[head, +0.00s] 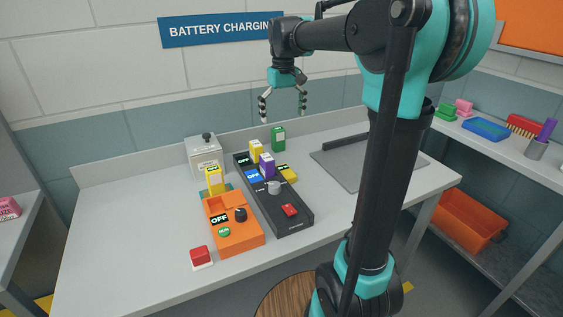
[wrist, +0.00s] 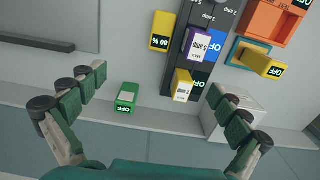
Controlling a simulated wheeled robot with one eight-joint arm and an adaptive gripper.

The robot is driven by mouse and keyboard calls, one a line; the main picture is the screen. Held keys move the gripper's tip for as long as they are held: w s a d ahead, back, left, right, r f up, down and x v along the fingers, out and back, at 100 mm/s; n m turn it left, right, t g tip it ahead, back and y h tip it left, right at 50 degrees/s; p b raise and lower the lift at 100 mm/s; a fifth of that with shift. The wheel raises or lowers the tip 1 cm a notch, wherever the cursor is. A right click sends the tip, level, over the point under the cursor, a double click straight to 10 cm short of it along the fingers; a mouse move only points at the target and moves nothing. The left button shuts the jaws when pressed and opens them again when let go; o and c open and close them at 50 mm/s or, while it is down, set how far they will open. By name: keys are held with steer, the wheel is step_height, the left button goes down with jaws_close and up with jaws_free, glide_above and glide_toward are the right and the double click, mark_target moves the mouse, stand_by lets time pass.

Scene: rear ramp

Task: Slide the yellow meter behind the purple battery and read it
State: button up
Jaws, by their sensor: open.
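The purple battery (head: 267,165) stands upright on the black charging strip (head: 289,216); it also shows in the wrist view (wrist: 200,44). A low yellow block with a dark display, which looks like the yellow meter (head: 288,174), lies on the bench just right of the strip, beside the purple battery. In the wrist view this meter (wrist: 163,24) seems to show 80 %, but the figures are small and turned. My gripper (head: 283,118) is open and empty, high above the back of the bench. Its fingers (wrist: 155,110) are spread wide in the wrist view, touching nothing.
A yellow battery (head: 256,150) stands behind the purple one. An orange unit (head: 232,226) and a yellow upright piece on a teal base (head: 214,180) stand left. A grey box (head: 205,157) and a green block (head: 278,139) stand at the back.

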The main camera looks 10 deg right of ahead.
step_height(320, 180, down, 10)
steer(key=shift+r, duration=0.2)
stand_by(0.8)
